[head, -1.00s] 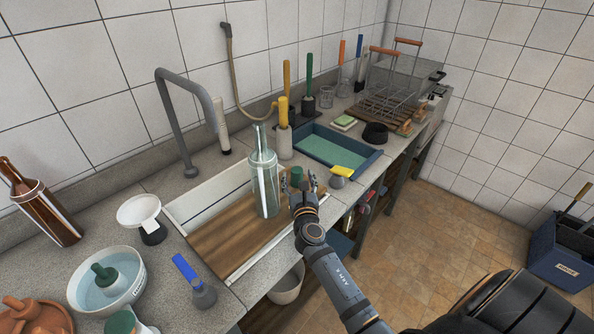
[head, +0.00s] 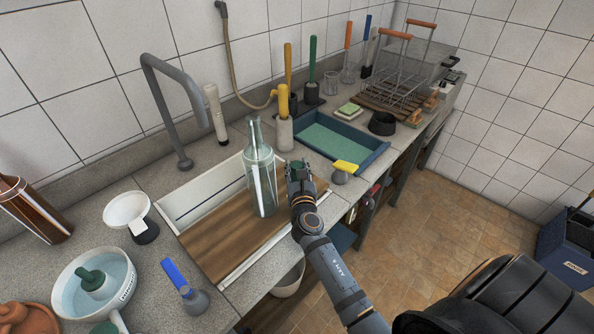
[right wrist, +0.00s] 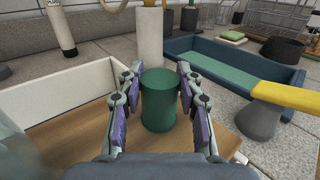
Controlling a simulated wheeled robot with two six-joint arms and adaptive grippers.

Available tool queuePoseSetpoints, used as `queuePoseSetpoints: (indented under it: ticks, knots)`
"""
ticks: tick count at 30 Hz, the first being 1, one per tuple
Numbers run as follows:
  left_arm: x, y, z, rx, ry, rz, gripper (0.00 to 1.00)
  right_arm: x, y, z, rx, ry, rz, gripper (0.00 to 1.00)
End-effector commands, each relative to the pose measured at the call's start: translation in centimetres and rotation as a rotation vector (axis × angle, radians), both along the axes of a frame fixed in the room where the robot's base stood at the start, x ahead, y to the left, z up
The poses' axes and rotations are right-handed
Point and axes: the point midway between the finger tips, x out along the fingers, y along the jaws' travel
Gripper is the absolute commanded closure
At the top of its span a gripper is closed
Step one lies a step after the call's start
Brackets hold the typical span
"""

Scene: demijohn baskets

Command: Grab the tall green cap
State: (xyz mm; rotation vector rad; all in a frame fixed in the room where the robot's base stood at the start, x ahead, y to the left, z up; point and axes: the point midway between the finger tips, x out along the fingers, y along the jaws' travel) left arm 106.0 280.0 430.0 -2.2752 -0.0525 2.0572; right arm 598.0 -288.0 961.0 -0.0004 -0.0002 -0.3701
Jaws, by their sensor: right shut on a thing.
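The tall green cap (right wrist: 160,104) is a dark green cylinder, upright, in the right wrist view. It stands at the wooden board (right wrist: 85,140); I cannot tell whether it is lifted. My right gripper (right wrist: 158,92) has a purple-padded finger on each side of the cap and is shut on it. In the head view, the right gripper (head: 298,172) is just right of the clear glass bottle (head: 261,180) and largely covers the cap. My left gripper is not in view.
A blue tray (head: 375,155) lies behind, and a grey piece with a yellow top (head: 341,174) is right of my gripper. A white cylinder with a yellow top (head: 284,135) stands behind the bottle. A wire basket (head: 395,75) is farther back.

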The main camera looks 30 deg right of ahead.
Motion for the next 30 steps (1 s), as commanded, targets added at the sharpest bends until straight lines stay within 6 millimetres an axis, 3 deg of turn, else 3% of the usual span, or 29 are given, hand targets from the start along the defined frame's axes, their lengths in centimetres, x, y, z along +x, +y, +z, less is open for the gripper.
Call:
queuePoseSetpoints:
  ticks: [8, 13, 18, 20, 24, 30]
  knots:
    - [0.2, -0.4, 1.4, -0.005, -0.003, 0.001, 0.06, 0.0, 0.0, 1.3, 0.0, -0.001, 0.0, 0.9]
    - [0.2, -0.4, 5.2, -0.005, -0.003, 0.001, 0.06, -0.3, 0.0, 4.9, -0.001, 0.0, -0.002, 0.9]
    - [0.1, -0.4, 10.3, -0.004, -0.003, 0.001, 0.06, -4.3, 0.4, 9.6, 0.001, 0.002, -0.002, 0.9]
    - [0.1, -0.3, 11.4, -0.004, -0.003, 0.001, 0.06, -5.7, 0.6, 10.7, 0.001, 0.004, -0.002, 0.9]
    - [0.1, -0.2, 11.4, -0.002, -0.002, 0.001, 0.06, -9.7, 0.9, 11.3, 0.002, 0.002, -0.003, 0.9]
    - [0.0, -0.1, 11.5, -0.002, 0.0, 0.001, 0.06, -13.0, 1.3, 12.5, 0.002, 0.0, -0.003, 0.9]
